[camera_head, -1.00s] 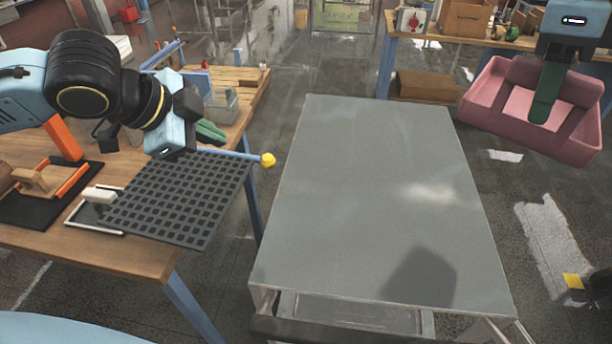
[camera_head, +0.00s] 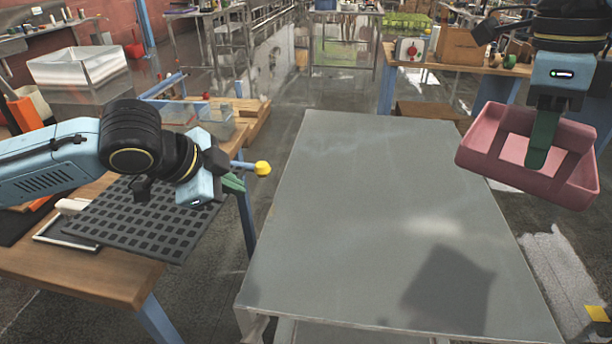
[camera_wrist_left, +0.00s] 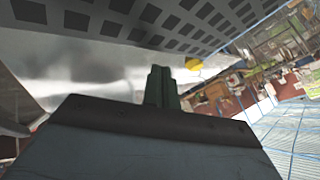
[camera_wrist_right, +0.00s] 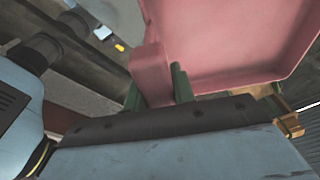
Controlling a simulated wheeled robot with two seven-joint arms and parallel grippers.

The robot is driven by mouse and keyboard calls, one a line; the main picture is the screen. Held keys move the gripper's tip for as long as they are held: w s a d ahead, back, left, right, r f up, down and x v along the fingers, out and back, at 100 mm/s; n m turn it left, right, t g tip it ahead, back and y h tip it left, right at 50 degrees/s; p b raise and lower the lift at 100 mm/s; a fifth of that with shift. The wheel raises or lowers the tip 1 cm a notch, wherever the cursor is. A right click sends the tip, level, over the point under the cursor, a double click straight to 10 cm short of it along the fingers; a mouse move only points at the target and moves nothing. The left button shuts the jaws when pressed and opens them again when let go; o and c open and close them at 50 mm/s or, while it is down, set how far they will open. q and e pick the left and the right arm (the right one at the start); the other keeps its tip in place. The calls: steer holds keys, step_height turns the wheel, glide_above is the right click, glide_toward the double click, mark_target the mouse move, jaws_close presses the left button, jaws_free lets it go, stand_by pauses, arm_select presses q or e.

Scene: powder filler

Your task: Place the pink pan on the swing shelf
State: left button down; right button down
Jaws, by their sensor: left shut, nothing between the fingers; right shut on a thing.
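The pink pan (camera_head: 540,180) is at the right in the head view, held up in the air to the right of the grey table. My right gripper (camera_head: 541,145) is shut on its wall; the pan also fills the top of the right wrist view (camera_wrist_right: 235,40). A dark perforated panel (camera_head: 130,222), which looks like the swing shelf, lies over the wooden bench at left. A blue rod with a yellow knob (camera_head: 262,168) sticks out beside it. My left gripper (camera_head: 233,183) is shut and empty near the panel's right edge and the rod; the left wrist view shows its fingers (camera_wrist_left: 162,85) together.
A large bare grey table (camera_head: 370,220) stands in the middle, with a shadow on its front right. The wooden bench (camera_head: 105,280) at left carries a black mat and a white-edged frame. Another bench with boxes (camera_head: 460,72) stands behind right. Floor shows between the benches.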

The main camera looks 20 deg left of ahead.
mark_target(261, 169)
steer(key=shift+f+b, duration=0.4)
steer(key=shift+f, duration=0.1)
arm_select(q)
steer(key=w+f, duration=0.3)
steer(key=w, duration=0.3)
steer(key=shift+w+a, duration=0.15)
steer(key=shift+w, duration=0.2)
